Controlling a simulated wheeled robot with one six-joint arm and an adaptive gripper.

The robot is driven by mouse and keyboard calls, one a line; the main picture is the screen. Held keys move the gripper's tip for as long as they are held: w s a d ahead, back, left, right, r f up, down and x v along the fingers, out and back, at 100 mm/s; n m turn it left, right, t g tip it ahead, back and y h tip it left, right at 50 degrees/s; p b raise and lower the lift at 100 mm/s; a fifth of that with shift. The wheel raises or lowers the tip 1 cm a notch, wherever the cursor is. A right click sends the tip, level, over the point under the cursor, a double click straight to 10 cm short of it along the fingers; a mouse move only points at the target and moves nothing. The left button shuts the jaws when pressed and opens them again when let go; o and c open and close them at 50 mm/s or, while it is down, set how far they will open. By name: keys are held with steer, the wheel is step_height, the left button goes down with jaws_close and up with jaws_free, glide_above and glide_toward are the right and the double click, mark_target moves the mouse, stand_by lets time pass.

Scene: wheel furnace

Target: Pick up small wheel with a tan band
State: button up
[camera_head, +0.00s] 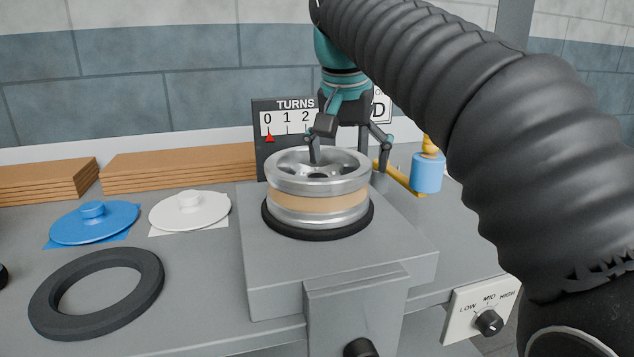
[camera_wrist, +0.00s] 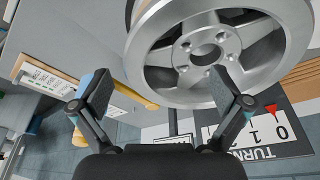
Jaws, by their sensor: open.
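The small silver wheel with a tan band (camera_head: 318,203) lies flat on a black round pad (camera_head: 268,222) on the grey block. It fills the upper middle of the wrist view, where its spokes and hub (camera_wrist: 208,55) face the camera. My gripper (camera_head: 345,150) is over the wheel's far right side. One finger reaches down over the wheel's open face and the other is outside its rim, to the right. The fingers are apart with nothing held between them; they also show in the wrist view (camera_wrist: 168,98). I cannot tell whether either finger touches the wheel.
A TURNS gauge (camera_head: 285,104) stands close behind the wheel. A light blue cylinder (camera_head: 427,173) and a yellow bar (camera_head: 400,178) are at the right. Blue (camera_head: 95,222) and white (camera_head: 189,210) discs and a black ring (camera_head: 50,313) lie left. A LOW/MID/HIGH dial (camera_head: 488,322) is front right.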

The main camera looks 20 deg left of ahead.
steer(key=shift+s+x, duration=0.2)
steer(key=shift+x, duration=2.2)
steer(key=shift+c, duration=0.3)
steer(key=c, duration=1.8)
steer(key=shift+o, duration=0.2)
steer(key=shift+r, duration=0.15)
steer(key=shift+r, duration=0.6)
step_height(320, 180, up, 3)
steer(key=shift+f, duration=0.1)
steer(key=s+d+r, duration=0.2)
steer(key=d+r, duration=0.4)
steer(key=d, duration=0.5)
steer(key=shift+s+d+r, duration=0.2)
steer(key=shift+s+r, duration=0.1)
steer(key=shift+r, duration=0.1)
